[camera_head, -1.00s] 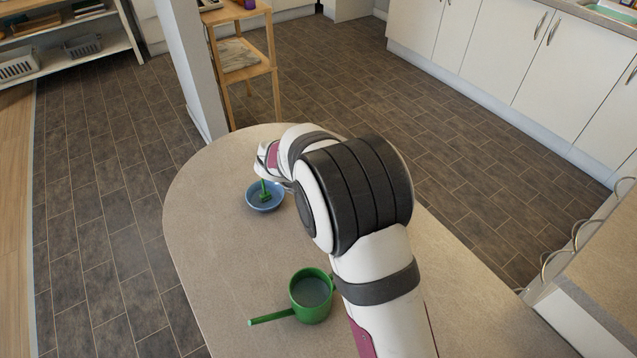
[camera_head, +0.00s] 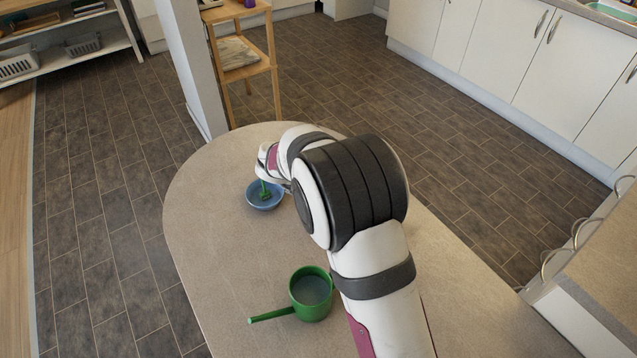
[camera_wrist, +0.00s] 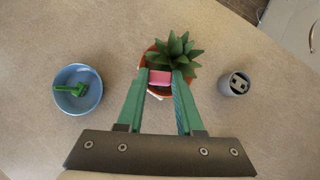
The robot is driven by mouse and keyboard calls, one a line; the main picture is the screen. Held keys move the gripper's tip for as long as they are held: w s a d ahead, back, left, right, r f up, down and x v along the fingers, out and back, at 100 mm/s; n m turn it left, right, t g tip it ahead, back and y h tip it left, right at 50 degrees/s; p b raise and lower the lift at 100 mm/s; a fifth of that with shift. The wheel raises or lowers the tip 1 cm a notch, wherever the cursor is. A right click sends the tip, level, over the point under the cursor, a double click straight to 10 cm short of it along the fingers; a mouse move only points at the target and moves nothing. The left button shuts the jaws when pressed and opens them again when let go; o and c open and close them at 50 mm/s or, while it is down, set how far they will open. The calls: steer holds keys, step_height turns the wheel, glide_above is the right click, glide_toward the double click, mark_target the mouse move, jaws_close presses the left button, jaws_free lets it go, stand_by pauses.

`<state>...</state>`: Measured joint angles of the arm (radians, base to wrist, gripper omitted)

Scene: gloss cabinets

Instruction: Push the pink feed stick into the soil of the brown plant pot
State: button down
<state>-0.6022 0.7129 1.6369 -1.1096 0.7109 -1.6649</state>
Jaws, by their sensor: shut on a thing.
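The pink feed stick (camera_wrist: 160,78) shows in the wrist view between my gripper's two green fingers. My gripper (camera_wrist: 160,82) is shut on it and holds it over the near part of the brown plant pot (camera_wrist: 144,66). The pot holds a spiky green plant (camera_wrist: 178,52). I cannot tell whether the stick's lower end touches the soil; the soil is mostly hidden by the fingers and leaves. In the head view my arm hides the pot and the stick.
A blue bowl (camera_head: 254,203) with a green tool (camera_head: 265,190) in it stands left of the pot. A grey cup-like holder (camera_wrist: 232,84) stands right of it. A green watering can (camera_head: 311,296) stands at the table's front. The table's left side is clear.

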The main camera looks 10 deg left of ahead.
steer(key=shift+f, duration=0.65)
stand_by(0.4)
steer(key=shift+c, duration=2.4)
jaws_free()
steer(key=shift+r, duration=0.1)
steer(key=v, duration=1.6)
steer(key=s+d+r+m+g, duration=0.1)
steer(key=s+d+m+g, duration=0.1)
steer(key=s+d+m, duration=0.6)
steer(key=s+d+m+g, duration=0.3)
steer(key=s+d+m, duration=0.2)
steer(key=d+m, duration=0.65)
steer(key=s+f+m+g+y, duration=0.1)
steer(key=s+m+y, duration=0.3)
steer(key=s+m, duration=1)
steer(key=f+m, duration=0.1)
steer(key=m, duration=0.3)
steer(key=shift+d+g, duration=0.3)
steer(key=shift+g, duration=0.1)
